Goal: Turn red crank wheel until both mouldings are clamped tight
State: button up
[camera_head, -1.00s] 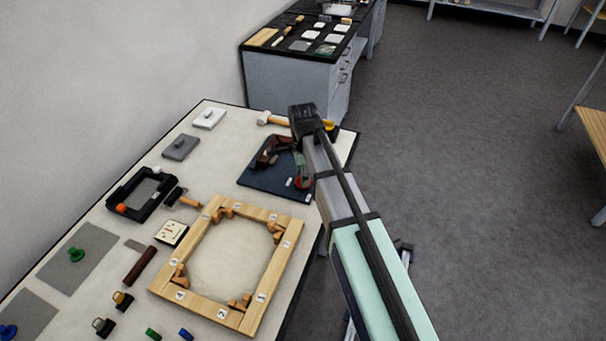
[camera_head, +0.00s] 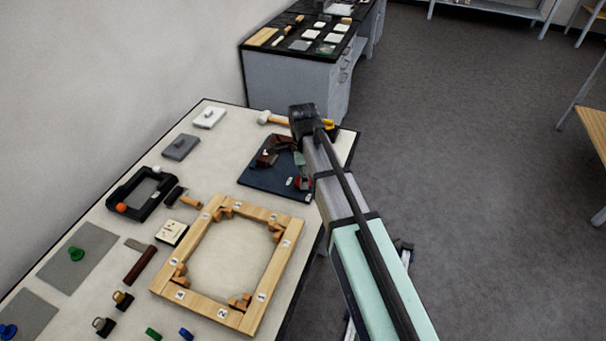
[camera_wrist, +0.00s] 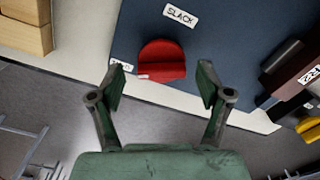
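The red crank wheel (camera_wrist: 161,60) sits on the dark blue base board (camera_wrist: 215,35), near its edge. A white "SLACK" label (camera_wrist: 180,15) lies beside the wheel. My gripper (camera_wrist: 161,82) is open, with its two green fingers apart on either side of the wheel; I see no clear contact. Dark brown pieces (camera_wrist: 290,70), probably the mouldings and their clamp, stand at the right of the wrist view and on the board in the head view (camera_head: 268,155). Whether they are tight cannot be seen.
A wooden frame (camera_head: 272,270) with corner blocks lies in front of the board. A mallet (camera_head: 272,118) lies behind it. A black tray (camera_head: 125,205), small tools and pads fill the table's left side. The table's right edge is close to the board.

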notch_tip(320, 180, up, 12)
dwell(0.7)
